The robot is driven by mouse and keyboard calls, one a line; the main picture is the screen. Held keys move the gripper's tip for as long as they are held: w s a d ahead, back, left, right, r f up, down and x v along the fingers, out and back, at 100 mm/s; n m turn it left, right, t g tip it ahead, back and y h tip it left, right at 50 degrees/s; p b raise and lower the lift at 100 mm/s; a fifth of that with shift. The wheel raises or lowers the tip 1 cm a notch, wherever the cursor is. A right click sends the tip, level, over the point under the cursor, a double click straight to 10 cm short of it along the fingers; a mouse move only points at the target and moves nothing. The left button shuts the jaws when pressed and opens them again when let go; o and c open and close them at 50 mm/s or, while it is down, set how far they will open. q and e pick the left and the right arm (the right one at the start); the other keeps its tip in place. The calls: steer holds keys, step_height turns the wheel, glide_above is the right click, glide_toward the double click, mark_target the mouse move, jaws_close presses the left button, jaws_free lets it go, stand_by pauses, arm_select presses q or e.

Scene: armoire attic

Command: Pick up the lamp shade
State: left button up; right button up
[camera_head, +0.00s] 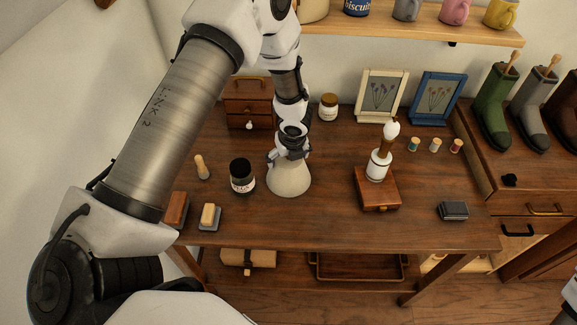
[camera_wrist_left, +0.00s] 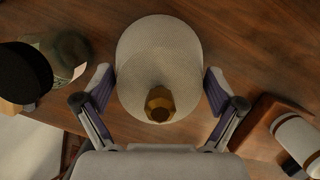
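The lamp shade (camera_head: 289,181), a cream cone with a brass finial (camera_wrist_left: 159,103) on top, stands upright on the wooden table (camera_head: 330,232). My left gripper (camera_head: 289,155) points down over the shade's upper part. In the left wrist view the open fingers (camera_wrist_left: 158,88) lie on either side of the shade (camera_wrist_left: 150,50), with a narrow gap showing at each side. A white lamp base (camera_head: 377,168) with a bare bulb stands to the right on a wooden box. My right gripper is not in view; only a bit of that arm shows at the lower right.
A dark-lidded jar (camera_head: 242,178) stands close left of the shade. A small drawer chest (camera_head: 248,103) and a smaller jar (camera_head: 328,107) are behind. Picture frames (camera_head: 381,96) and small spools (camera_head: 435,145) are at right. A dark case (camera_head: 453,211) lies front right.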

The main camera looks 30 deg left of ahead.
arm_select(q)
steer(key=shift+w, duration=0.1)
steer(key=shift+r, duration=0.2)
step_height(320, 180, up, 10)
steer(key=shift+f+p, duration=0.2)
steer(key=shift+p, duration=0.7)
steer(key=shift+f, duration=0.15)
steer(key=shift+w+d+f, duration=0.1)
steer(key=shift+d+f, duration=0.15)
steer(key=shift+d, duration=0.2)
steer(key=shift+w+d+f, duration=0.1)
steer(key=shift+d+f, duration=0.15)
steer(key=shift+d, duration=0.2)
steer(key=s+d+n+g+h, duration=0.1)
steer(key=d+n, duration=0.3)
steer(key=n, duration=0.4)
steer(key=s+d+n+g, duration=0.1)
steer(key=d+n, duration=0.3)
steer(key=n, duration=0.4)
steer(key=s+d+n+g+h, duration=0.1)
steer(key=d+n+g, duration=0.2)
steer(key=n, duration=0.6)
steer(key=shift+s+d+r+h, duration=0.1)
steer(key=shift+s+d+h, duration=0.25)
steer(key=shift+d, duration=0.35)
